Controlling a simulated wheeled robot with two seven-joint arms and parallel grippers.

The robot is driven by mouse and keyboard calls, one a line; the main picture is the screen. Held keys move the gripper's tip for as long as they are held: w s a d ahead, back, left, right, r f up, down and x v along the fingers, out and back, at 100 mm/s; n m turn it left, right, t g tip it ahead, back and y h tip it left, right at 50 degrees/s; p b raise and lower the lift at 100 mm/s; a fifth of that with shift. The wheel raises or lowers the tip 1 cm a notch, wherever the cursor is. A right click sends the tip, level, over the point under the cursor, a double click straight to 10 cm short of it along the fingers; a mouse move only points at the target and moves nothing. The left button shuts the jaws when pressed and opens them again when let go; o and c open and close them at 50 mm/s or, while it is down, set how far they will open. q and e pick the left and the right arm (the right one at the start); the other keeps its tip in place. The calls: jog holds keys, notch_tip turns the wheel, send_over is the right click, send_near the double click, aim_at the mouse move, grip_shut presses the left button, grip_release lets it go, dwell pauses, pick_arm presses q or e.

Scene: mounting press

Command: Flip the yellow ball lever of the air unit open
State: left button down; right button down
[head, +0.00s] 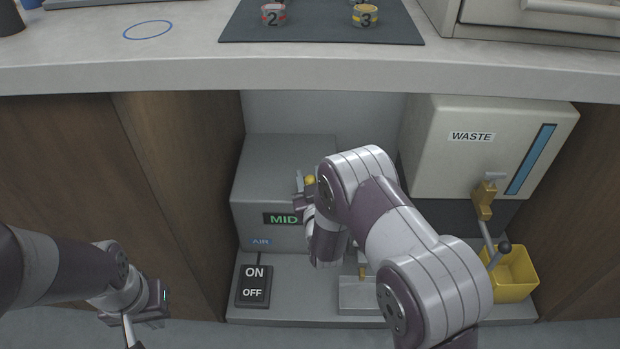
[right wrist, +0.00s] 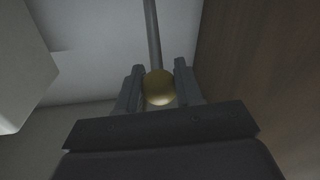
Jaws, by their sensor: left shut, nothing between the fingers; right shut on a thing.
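The air unit (head: 262,165) is a grey box in the open bay under the counter, with a green "MID" display (head: 281,219) and a blue "AIR" label (head: 261,241). The lever's yellow ball (head: 309,180) shows at its front right, and the right wrist view shows the ball (right wrist: 159,88) on a thin grey rod (right wrist: 152,35). My right gripper (right wrist: 158,85) is shut on the ball, a finger on each side. In the head view my right arm hides much of the unit's right side. My left gripper (head: 130,333) is shut and empty at the lower left.
An ON/OFF switch (head: 253,286) stands below the air unit. A WASTE tank (head: 480,155) with a brass valve (head: 484,200) hangs at right above a yellow bin (head: 516,277). Wooden panels (head: 165,160) flank the bay, and the counter edge (head: 330,75) overhangs it.

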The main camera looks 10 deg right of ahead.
jog(key=shift+a+r, duration=0.25)
jog(key=shift+r, duration=0.05)
jog(key=c, duration=1)
grip_release()
jog(key=shift+c, duration=0.2)
jog(key=shift+o, duration=1.4)
jog(key=shift+r, duration=0.15)
jog(key=shift+s, duration=0.1)
jog(key=shift+s+p, duration=0.3)
jog(key=shift+s, duration=0.05)
jog(key=s+a+p, duration=0.1)
jog(key=s+p, duration=0.4)
jog(key=s, duration=0.7)
jog(key=shift+f, duration=0.2)
